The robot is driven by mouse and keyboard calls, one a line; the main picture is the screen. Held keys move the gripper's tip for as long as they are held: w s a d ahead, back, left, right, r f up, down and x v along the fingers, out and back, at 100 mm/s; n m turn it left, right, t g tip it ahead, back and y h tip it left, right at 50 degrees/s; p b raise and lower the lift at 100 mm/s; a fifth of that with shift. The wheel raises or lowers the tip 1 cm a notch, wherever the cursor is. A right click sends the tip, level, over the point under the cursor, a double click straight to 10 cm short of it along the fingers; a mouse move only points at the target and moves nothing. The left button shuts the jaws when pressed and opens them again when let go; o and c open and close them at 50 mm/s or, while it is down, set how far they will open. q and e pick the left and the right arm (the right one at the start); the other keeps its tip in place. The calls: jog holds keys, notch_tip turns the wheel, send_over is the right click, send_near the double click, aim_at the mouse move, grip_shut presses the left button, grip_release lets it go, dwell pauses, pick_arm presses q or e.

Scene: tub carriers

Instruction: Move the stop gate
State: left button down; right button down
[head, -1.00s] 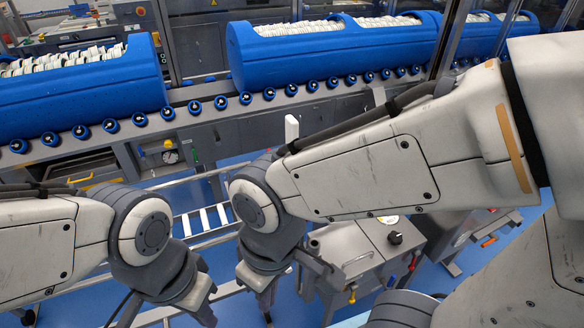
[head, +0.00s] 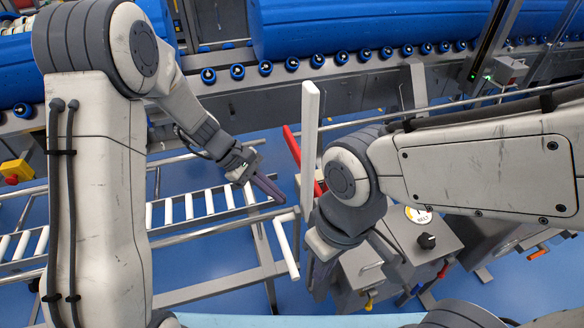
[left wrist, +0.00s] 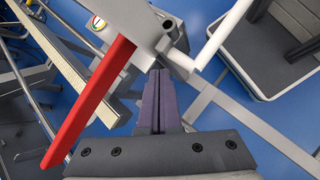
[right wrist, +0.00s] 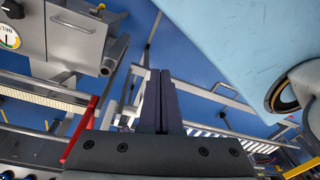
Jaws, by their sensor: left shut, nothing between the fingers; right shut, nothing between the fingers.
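The stop gate appears to be the assembly with a red bar (head: 291,148), an upright pale post (head: 309,140) and a white handle (head: 286,250) below. In the left wrist view the red bar (left wrist: 92,102) slants down left, and the white handle (left wrist: 222,34) is at the upper right. My left gripper (head: 279,194) is shut and empty just left of the post; its fingertips (left wrist: 162,74) point at the grey part between bar and handle. Contact cannot be told. My right gripper (right wrist: 160,74) is shut and empty, below the post in the head view and partly hidden.
Blue tubs (head: 350,28) stand on the roller conveyor (head: 290,62) at the back. A grey control box with a dial (head: 419,215) stands right of my right gripper. A ladder-like roller frame (head: 200,203) runs low on the left over blue floor.

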pick_arm(q)
jog(key=w+a+f+n+t+h+b, duration=0.1)
jog(key=w+a+f+n+t+h, duration=0.3)
jog(key=w, duration=0.3)
jog(key=w+a+f+n+t+h, duration=0.1)
jog(key=w+f+n+t, duration=0.1)
jog(key=w+f+n, duration=0.4)
jog(key=w+d+r+p, duration=0.1)
jog(key=w+d, duration=0.3)
jog(key=d, duration=0.4)
jog(key=shift+w+d+r+n+p, duration=0.25)
jog(key=shift+d+r+n+p, duration=0.1)
jog(key=shift+r, duration=0.4)
